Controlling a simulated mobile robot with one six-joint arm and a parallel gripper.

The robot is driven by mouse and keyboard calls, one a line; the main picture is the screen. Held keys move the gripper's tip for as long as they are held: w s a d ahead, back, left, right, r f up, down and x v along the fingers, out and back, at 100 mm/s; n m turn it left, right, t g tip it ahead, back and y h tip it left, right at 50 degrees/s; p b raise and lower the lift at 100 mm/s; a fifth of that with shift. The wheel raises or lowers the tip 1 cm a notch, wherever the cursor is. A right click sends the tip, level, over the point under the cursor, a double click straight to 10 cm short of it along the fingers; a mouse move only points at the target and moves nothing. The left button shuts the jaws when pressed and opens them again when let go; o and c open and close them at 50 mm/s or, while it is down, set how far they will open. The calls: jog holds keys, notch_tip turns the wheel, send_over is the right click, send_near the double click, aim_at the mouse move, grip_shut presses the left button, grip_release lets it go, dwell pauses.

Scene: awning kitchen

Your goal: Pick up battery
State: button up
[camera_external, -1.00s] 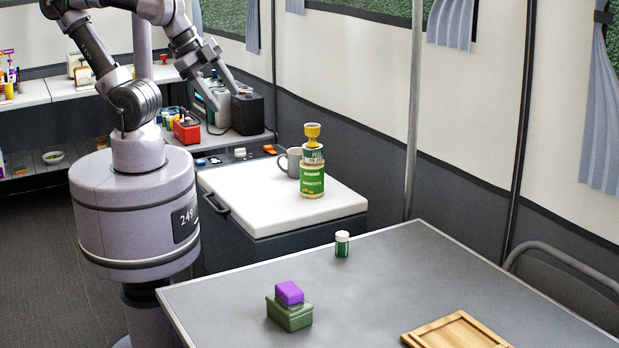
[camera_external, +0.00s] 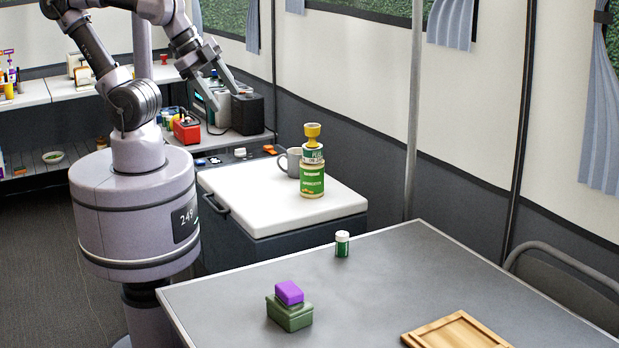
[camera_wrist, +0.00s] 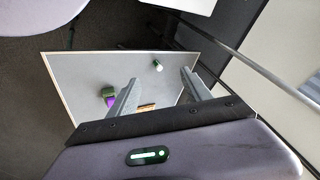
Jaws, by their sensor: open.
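No object is plainly recognisable as the battery. A dark box (camera_external: 247,113) and a red block-like object (camera_external: 187,130) stand on the back counter in the external view; I cannot tell whether either is the battery. My gripper (camera_external: 234,101) is open and empty in front of that counter in this picture, overlapping the dark box, so their spacing is unclear. In the wrist view my gripper (camera_wrist: 159,78) points its two spread fingers toward the grey table, with nothing between them. Neither back-counter object is recognisable there.
The grey table (camera_external: 400,275) holds a green box (camera_external: 290,315) with a purple block (camera_external: 289,292) on it, a small bottle (camera_external: 342,244) and a wooden tray (camera_external: 455,332).

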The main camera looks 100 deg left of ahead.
jog(key=shift+c, duration=0.3)
jog(key=n+g+h+p, duration=0.2)
jog(key=n+g+p, duration=0.45)
jog(key=n, duration=1.15)
send_over(342, 234)
notch_tip(342, 234, down, 15)
jog(key=shift+n+t, duration=0.35)
jog(key=shift+n, duration=0.15)
jog(key=f+b, duration=0.1)
jog(key=f, duration=0.3)
jog(key=f+b, duration=0.1)
jog(key=f, duration=0.3)
jog(key=f+b, duration=0.2)
jog(key=f, duration=0.3)
jog(key=shift+w+d, duration=0.1)
jog(key=shift+d, duration=0.15)
jog(key=f+b, duration=0.1)
jog(key=f, duration=0.1)
jog(key=f+b, duration=0.1)
jog(key=f, duration=0.1)
jog(key=f+b, duration=0.1)
jog(key=f, duration=0.1)
jog(key=shift+a+f, duration=0.2)
jog(key=shift+a, duration=0.1)
jog(key=shift+r, duration=0.2)
jog(key=shift+c, duration=0.6)
grip_shut()
